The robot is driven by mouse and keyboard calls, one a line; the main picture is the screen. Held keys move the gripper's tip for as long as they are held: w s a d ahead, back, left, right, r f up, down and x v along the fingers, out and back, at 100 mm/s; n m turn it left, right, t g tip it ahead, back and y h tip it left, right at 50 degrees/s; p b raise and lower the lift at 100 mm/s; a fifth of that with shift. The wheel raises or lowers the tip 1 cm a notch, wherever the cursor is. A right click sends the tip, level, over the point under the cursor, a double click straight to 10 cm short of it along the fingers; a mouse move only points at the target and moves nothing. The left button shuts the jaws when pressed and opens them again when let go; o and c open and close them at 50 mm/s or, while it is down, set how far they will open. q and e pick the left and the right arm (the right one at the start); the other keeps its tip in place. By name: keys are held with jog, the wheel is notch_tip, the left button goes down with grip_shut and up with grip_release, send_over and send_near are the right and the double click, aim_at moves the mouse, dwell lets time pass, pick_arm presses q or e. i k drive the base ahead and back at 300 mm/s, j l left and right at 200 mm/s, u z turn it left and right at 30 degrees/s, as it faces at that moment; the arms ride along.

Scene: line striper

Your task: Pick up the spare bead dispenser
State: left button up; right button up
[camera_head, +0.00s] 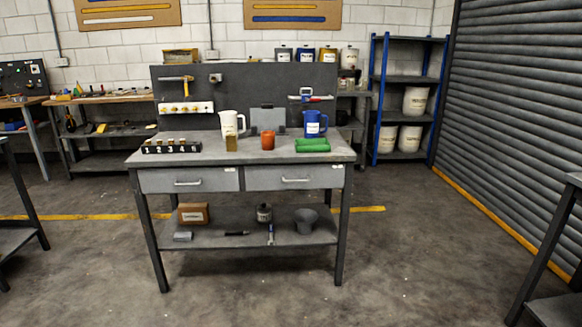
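Neither of my grippers is in view. I cannot tell for sure which thing is the spare bead dispenser. A grey workbench (270,160) stands ahead of me. On its lower shelf (210,237) are a small lidded grey canister with a pale label (264,214) and a grey funnel-shaped vessel (306,221). On the top stand a white jug (230,123), a small tan block-like item (231,144) in front of it, an orange-red container (268,140), a blue jug (312,125) and a folded green cloth (312,145). A numbered black rack (170,147) sits at the left.
A brown box (193,213) and small tools share the lower shelf. The bench has two closed drawers (292,178). A blue-framed shelf with white buckets (410,136) stands behind right, beside a roller shutter (520,110). The floor before the bench is clear.

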aim_at(231, 139)
jog(key=i+u, duration=0.3)
jog(key=i, duration=0.85)
